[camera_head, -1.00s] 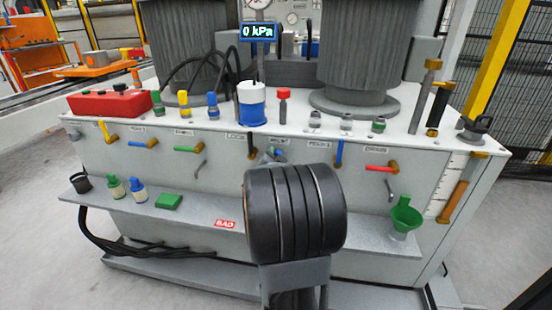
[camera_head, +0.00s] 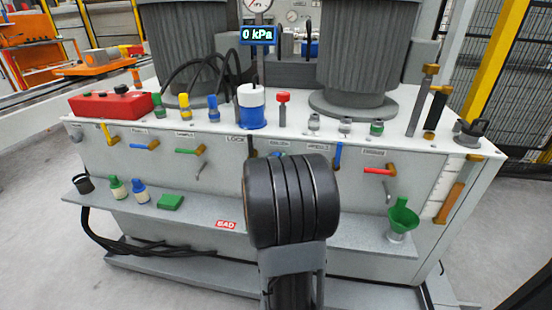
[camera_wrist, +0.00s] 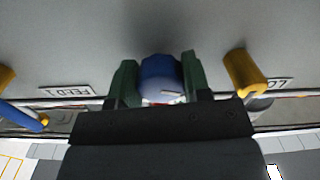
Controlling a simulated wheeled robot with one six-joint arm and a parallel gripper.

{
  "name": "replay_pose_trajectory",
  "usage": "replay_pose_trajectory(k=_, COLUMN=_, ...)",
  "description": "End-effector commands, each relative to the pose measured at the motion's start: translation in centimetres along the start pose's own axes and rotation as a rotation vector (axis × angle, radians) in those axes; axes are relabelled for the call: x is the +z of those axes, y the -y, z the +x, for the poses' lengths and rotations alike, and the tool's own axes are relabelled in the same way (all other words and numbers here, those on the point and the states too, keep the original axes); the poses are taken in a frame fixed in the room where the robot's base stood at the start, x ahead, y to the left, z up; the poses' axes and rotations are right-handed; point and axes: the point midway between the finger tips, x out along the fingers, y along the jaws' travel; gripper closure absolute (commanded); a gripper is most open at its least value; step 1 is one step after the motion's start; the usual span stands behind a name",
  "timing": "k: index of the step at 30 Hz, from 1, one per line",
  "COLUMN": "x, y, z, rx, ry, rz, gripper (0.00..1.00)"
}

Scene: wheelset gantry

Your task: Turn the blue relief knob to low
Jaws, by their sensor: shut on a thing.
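The blue relief knob (camera_wrist: 160,78) sits between the two green fingers of my gripper (camera_wrist: 159,88) in the wrist view. The fingers are closed on its sides. A short pale mark shows on the knob's face, lying nearly level and slightly tilted in that view. In the head view my black wrist covers the gripper and nearly all of the knob, in front of the middle of the panel (camera_head: 225,185).
In the wrist view a yellow handle (camera_wrist: 244,73) is close on the right, and a blue-and-yellow lever (camera_wrist: 22,116) is on the left. A display (camera_head: 257,34) reads 0 kPa. A shelf (camera_head: 330,232) with a green funnel (camera_head: 402,216) runs below the panel.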

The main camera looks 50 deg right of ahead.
Motion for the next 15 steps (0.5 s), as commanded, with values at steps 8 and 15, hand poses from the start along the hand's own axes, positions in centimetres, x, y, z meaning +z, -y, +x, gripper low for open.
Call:
replay_pose_trajectory(k=8, x=-0.27, y=-0.04, z=0.02, rx=0.005, ry=0.002, rz=-0.192, gripper=0.8)
replay_pose_trajectory(k=15, x=-0.19, y=-0.03, z=0.03, rx=0.006, ry=0.005, rz=-0.292, gripper=0.8)
